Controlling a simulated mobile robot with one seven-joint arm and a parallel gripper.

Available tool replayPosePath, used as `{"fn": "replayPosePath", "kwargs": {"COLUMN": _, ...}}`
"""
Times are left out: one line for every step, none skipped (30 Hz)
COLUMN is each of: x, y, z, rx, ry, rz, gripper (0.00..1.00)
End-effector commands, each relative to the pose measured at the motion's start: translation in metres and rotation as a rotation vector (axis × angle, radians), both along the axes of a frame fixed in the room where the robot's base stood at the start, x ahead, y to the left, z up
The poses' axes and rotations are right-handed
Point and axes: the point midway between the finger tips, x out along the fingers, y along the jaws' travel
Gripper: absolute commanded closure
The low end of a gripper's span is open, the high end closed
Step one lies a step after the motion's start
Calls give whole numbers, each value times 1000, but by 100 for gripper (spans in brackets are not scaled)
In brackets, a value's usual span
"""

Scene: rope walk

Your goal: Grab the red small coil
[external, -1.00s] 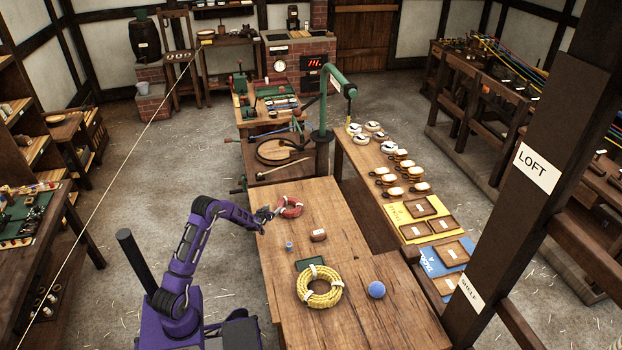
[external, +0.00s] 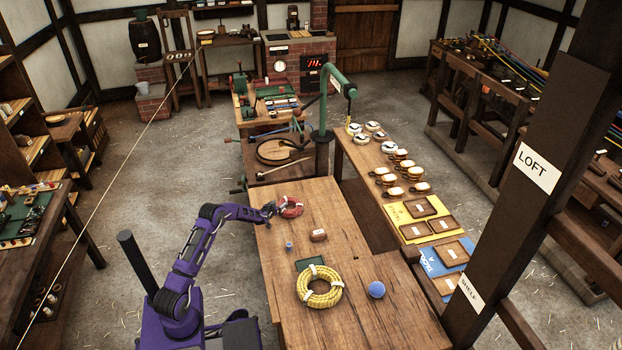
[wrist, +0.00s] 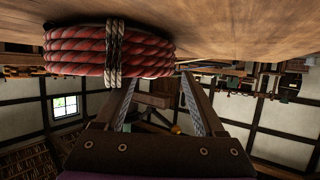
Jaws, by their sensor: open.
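The small red coil (external: 291,208) lies on the wooden table near its left edge. In the wrist view the red coil (wrist: 105,52) fills the upper left, bound with a dark and pale tie. My gripper (external: 276,209) is at the coil's left side, low over the table. In the wrist view my gripper (wrist: 160,85) has its fingers apart with nothing held between them. The left fingertip is close to the coil or overlaps it in the picture; I cannot tell whether they touch.
The table (external: 345,270) also bears a large yellow coil (external: 319,287), a blue ball (external: 376,289), a brown lump-like item (external: 318,235) and a small blue item (external: 289,245). A green crane post (external: 323,110) stands behind. The table right of the red coil is clear.

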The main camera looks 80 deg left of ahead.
Motion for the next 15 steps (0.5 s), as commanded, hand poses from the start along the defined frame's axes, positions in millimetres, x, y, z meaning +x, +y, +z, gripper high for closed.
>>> {"fn": "replayPosePath", "kwargs": {"x": 0, "y": 0, "z": 0, "rx": 0, "ry": 0, "rz": 0, "gripper": 29}}
{"fn": "replayPosePath", "kwargs": {"x": 0, "y": 0, "z": 0, "rx": 0, "ry": 0, "rz": 0, "gripper": 29}}
{"fn": "replayPosePath", "kwargs": {"x": 0, "y": 0, "z": 0, "rx": 0, "ry": 0, "rz": 0, "gripper": 31}}
{"fn": "replayPosePath", "kwargs": {"x": 0, "y": 0, "z": 0, "rx": 0, "ry": 0, "rz": 0, "gripper": 36}}
{"fn": "replayPosePath", "kwargs": {"x": 0, "y": 0, "z": 0, "rx": 0, "ry": 0, "rz": 0, "gripper": 41}}
{"fn": "replayPosePath", "kwargs": {"x": 0, "y": 0, "z": 0, "rx": 0, "ry": 0, "rz": 0, "gripper": 49}}
{"fn": "replayPosePath", "kwargs": {"x": 0, "y": 0, "z": 0, "rx": 0, "ry": 0, "rz": 0, "gripper": 54}}
{"fn": "replayPosePath", "kwargs": {"x": 0, "y": 0, "z": 0, "rx": 0, "ry": 0, "rz": 0, "gripper": 59}}
{"fn": "replayPosePath", "kwargs": {"x": 0, "y": 0, "z": 0, "rx": 0, "ry": 0, "rz": 0, "gripper": 67}}
{"fn": "replayPosePath", "kwargs": {"x": 0, "y": 0, "z": 0, "rx": 0, "ry": 0, "rz": 0, "gripper": 72}}
{"fn": "replayPosePath", "kwargs": {"x": -1, "y": 0, "z": 0, "rx": 0, "ry": 0, "rz": 1, "gripper": 77}}
{"fn": "replayPosePath", "kwargs": {"x": -1, "y": 0, "z": 0, "rx": 0, "ry": 0, "rz": 1, "gripper": 85}}
{"fn": "replayPosePath", "kwargs": {"x": -1, "y": 0, "z": 0, "rx": 0, "ry": 0, "rz": 1, "gripper": 90}}
{"fn": "replayPosePath", "kwargs": {"x": -1, "y": 0, "z": 0, "rx": 0, "ry": 0, "rz": 1, "gripper": 95}}
{"fn": "replayPosePath", "kwargs": {"x": -1, "y": 0, "z": 0, "rx": -1, "ry": 1, "rz": 1, "gripper": 100}}
